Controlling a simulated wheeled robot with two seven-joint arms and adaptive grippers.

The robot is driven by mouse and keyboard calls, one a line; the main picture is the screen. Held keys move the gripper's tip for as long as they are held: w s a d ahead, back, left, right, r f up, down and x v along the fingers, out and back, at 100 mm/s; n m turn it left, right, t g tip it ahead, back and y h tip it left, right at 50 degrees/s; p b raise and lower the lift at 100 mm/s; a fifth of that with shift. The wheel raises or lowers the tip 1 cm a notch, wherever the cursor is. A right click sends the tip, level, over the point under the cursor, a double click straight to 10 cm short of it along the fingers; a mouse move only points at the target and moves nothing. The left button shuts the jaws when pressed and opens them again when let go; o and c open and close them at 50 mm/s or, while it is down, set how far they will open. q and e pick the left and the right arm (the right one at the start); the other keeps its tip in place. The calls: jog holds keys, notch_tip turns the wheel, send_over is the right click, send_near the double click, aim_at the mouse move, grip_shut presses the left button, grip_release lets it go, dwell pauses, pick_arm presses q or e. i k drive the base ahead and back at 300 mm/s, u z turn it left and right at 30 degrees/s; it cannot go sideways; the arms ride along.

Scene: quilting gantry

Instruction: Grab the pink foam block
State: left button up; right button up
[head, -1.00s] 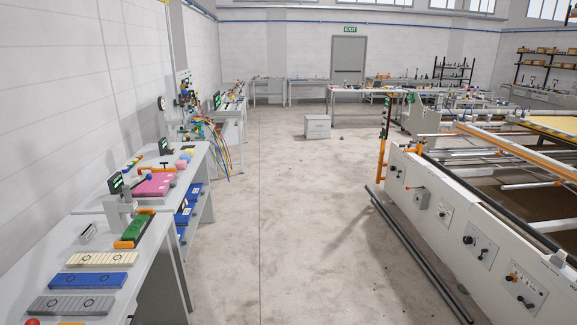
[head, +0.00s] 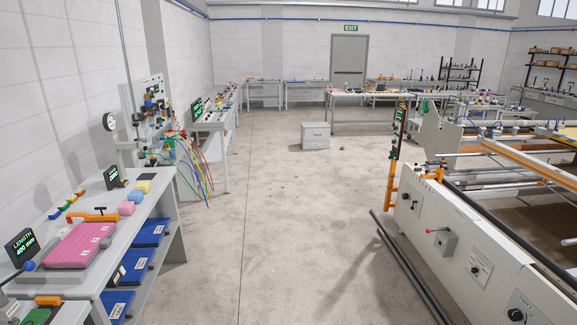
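A small pink block (head: 127,208) sits on the left workbench, near its aisle-side edge. I cannot tell for certain which pink thing is the foam block. Neither of my grippers is in view.
The left workbench (head: 140,209) has blue bins (head: 143,234) on its lower shelf. Colored hoses hang from a panel beyond it. A grey cabinet (head: 316,135) stands on the floor ahead. The quilting gantry (head: 440,230) lines the right. The concrete aisle between is clear.

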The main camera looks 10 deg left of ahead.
aim_at(125, 208)
jog(key=u, duration=0.1)
jog(key=i, duration=2.05)
jog(key=u, duration=0.9)
jog(key=i, duration=1.3)
jog(key=u, duration=1.8)
jog(key=i, duration=1)
jog(key=u, duration=0.6)
